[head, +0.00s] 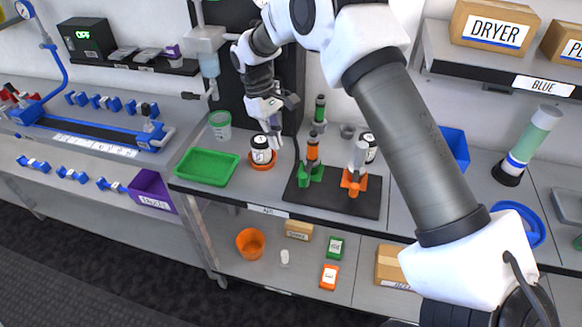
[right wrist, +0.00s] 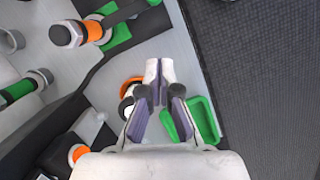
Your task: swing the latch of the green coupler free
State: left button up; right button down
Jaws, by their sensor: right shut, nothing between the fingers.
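The green coupler (head: 310,174) stands on a black mat, with an orange-ringed dark cylinder upright in it. In the right wrist view its green part (right wrist: 118,38) shows at the upper left, beside the orange ring. The latch is too small to make out clearly. My right gripper (head: 275,142) is shut and empty, apart from the coupler and to its left, above the white jar (head: 262,150) on its orange coaster. My left gripper is not in view.
An orange coupler (head: 355,180) stands right of the green one on the black mat (head: 330,203). A green tray (head: 207,167) lies at the left, with a green-lidded jar (head: 220,125) behind it. A slim green-topped bottle (head: 319,112) stands behind the couplers. My right arm crosses overhead.

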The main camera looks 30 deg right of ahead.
aim_at(307, 170)
jog(key=shift+w+d+r, duration=0.1)
jog(key=shift+w+r, duration=0.2)
jog(key=shift+r, duration=0.3)
jog(key=shift+w+d+r, duration=0.1)
jog(key=shift+w+r, duration=0.15)
jog(key=shift+r, duration=0.3)
jog(key=s+f+p, duration=0.1)
jog(key=s+f, duration=0.1)
jog(key=f, duration=0.1)
jog(key=s+d+f+p, duration=0.1)
jog(key=s+f+p, duration=0.1)
jog(key=f, duration=0.1)
jog(key=s+f+p, duration=0.1)
jog(key=f+p, duration=0.1)
jog(key=f, duration=0.1)
jog(key=shift+s+d+f, duration=0.25)
jog(key=shift+s+d, duration=0.15)
jog(key=shift+s, duration=0.3)
jog(key=shift+f, duration=0.1)
jog(key=shift+w, duration=0.2)
jog(key=shift+s, duration=0.2)
